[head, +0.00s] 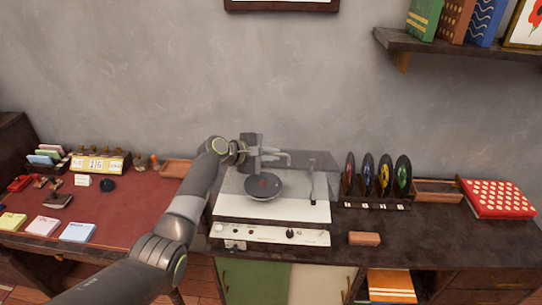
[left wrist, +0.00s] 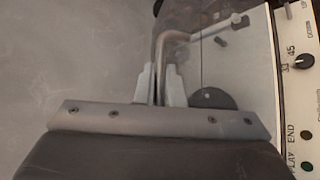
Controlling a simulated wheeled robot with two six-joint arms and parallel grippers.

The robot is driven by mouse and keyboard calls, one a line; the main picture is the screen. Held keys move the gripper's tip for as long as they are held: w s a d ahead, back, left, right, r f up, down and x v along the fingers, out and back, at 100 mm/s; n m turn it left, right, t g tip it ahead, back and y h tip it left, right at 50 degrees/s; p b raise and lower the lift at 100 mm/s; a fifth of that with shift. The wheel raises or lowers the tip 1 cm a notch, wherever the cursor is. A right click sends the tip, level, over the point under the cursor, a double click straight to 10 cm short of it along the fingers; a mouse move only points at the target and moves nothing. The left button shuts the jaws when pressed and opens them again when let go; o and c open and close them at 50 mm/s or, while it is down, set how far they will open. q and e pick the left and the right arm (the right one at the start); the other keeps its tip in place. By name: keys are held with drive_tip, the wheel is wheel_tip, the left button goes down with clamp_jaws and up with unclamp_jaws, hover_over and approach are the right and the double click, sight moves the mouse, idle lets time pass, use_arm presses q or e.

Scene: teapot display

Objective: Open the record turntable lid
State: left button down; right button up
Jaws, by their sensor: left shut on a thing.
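The record turntable (head: 272,211) is a white unit on the dark cabinet, with a dark record (head: 263,187) on it. Its clear smoky lid (head: 322,172) is raised, with its upper edge well above the deck; its exact angle is hard to tell. My left gripper (head: 270,154) is at the upper edge of the lid, above the record. In the left wrist view, the pale fingers (left wrist: 160,84) are closed around a bent metal bar (left wrist: 174,36), which looks like the lid handle. The white deck (left wrist: 250,70) shows through the lid. My right gripper is out of view.
Several upright records (head: 384,175) stand in a rack to the right, near a wooden tray (head: 437,191) and a red dotted box (head: 497,199). A small wooden block (head: 364,239) lies in front. A red-topped desk (head: 135,205) is at the left.

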use_arm(q)
drive_tip(key=shift+w+r+g, duration=0.2)
drive_tip(key=shift+w+r, duration=0.1)
drive_tip(key=shift+r, duration=0.2)
drive_tip(key=shift+w+r+g, duration=0.2)
drive_tip(key=shift+w+r, duration=0.1)
drive_tip(key=shift+r, duration=0.2)
drive_tip(key=shift+w+r+n+g+p, duration=0.4)
drive_tip(key=shift+w+r+n+p, duration=0.1)
drive_tip(key=shift+w+r, duration=0.35)
drive_tip(key=c, duration=1.8)
unclamp_jaws()
drive_tip(key=shift+s+a, duration=0.1)
drive_tip(key=b+v, duration=0.2)
drive_tip(key=v, duration=1.5)
drive_tip(key=shift+r+b, duration=0.35)
drive_tip(key=shift+b, duration=0.05)
